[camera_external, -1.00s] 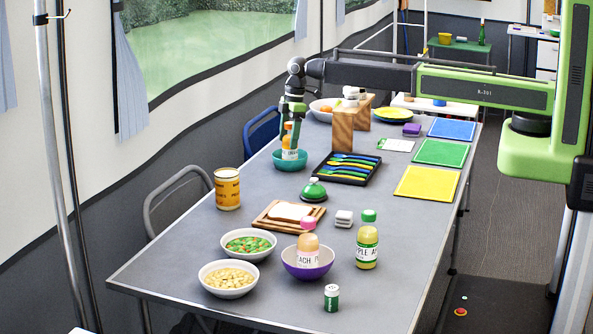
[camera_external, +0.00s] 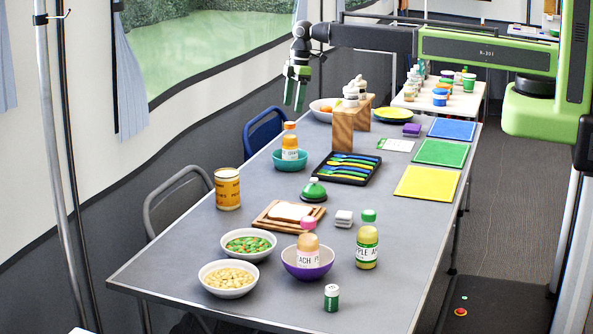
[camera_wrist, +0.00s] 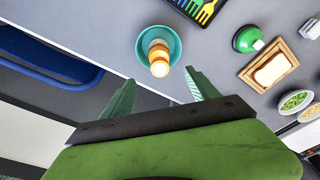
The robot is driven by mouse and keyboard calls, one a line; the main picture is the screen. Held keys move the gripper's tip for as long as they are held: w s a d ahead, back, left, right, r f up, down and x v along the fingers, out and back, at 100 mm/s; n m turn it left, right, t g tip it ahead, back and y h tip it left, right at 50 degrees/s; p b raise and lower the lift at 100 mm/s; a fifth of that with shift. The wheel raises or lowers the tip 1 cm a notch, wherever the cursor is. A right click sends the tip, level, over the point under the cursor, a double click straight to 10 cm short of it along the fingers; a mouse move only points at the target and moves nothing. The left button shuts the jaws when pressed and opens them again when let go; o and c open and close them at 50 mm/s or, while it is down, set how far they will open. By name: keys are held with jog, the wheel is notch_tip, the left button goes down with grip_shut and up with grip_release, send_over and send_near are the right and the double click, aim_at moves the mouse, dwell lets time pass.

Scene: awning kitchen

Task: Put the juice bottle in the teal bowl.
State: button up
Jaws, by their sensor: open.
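The orange juice bottle (camera_external: 290,142) has an orange cap and a white label. It stands upright inside the teal bowl (camera_external: 277,163) near the table's far left edge. The bowl (camera_wrist: 177,45) and the bottle (camera_wrist: 159,58) also show in the wrist view, seen from above. My gripper (camera_external: 293,103) is open and empty, raised above and behind the bottle, apart from it. In the wrist view its two fingers (camera_wrist: 163,90) are spread, with nothing between them.
A black cutlery tray (camera_external: 347,168) lies right of the bowl, with a wooden block (camera_external: 343,131) behind it. A peach bottle (camera_external: 308,244) stands in a purple bowl (camera_external: 307,268) in front, beside an apple bottle (camera_external: 367,243). A blue chair (camera_external: 263,132) is at the left edge.

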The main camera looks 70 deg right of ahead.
jog(key=s+m+g+h, duration=0.1)
jog(key=s+m, duration=0.8)
jog(key=s, duration=1.8)
jog(key=shift+s+d+f, duration=0.2)
jog(key=shift+s, duration=0.15)
